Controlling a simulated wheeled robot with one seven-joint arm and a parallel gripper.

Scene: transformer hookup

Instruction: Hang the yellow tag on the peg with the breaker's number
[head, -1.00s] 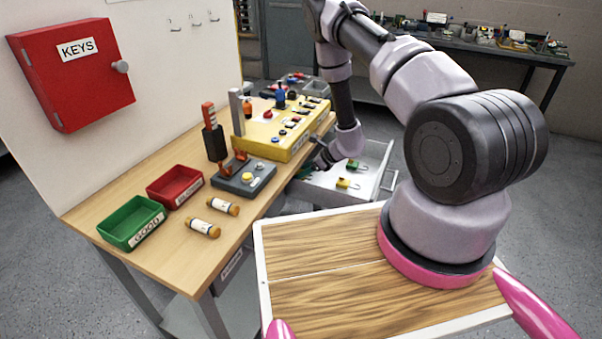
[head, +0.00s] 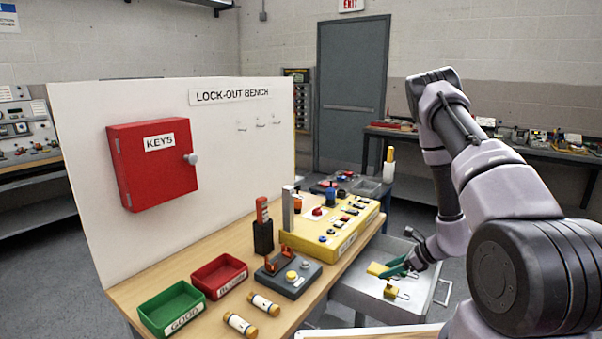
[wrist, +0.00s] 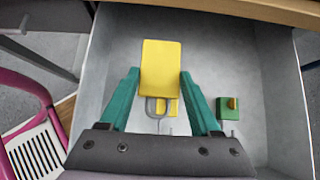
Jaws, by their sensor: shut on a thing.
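My gripper (head: 392,270) is over the open drawer at the bench's right end, its green fingers closed on the yellow tag (head: 377,269). In the wrist view the tag (wrist: 160,62) is a plain yellow rectangle between the fingertips (wrist: 160,85); no writing shows on this face. Three small pegs, a left one (head: 241,127), a middle one (head: 260,123) and a right one (head: 276,120), are on the white board. Small marks above them are too small to read. I cannot make out the breaker's number.
The drawer (head: 350,291) also holds a yellow padlock (head: 391,292) and a green block with a yellow part (wrist: 228,108). On the bench are a yellow control box (head: 330,240), red bin (head: 219,275), green bin (head: 172,308) and fuses. A red key cabinet (head: 155,165) hangs on the board.

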